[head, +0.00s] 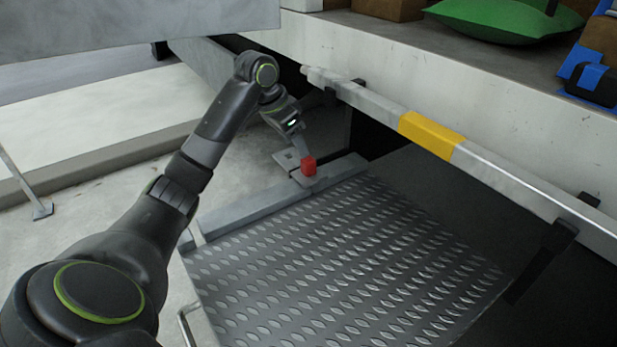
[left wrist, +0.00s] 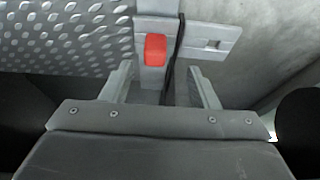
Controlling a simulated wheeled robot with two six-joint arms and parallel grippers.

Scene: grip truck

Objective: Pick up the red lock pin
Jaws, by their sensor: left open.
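The red lock pin (head: 309,166) is a small red block at the far corner of the metal tread plate, on a grey bracket (head: 292,159). In the left wrist view the red lock pin (left wrist: 155,50) lies ahead of the fingers, a little left of the middle of the gap. My left gripper (head: 300,146) is just above and beside the pin in the head view. It is open and empty in the left wrist view (left wrist: 160,80), with its two fingers apart and no contact visible. My right gripper is not in view.
The tread plate (head: 330,260) fills the lower middle. A grey bar with a yellow band (head: 430,135) runs along the truck bed's edge at the right. A green bag (head: 505,17) lies on the bed. Bare concrete (head: 100,215) is at the left.

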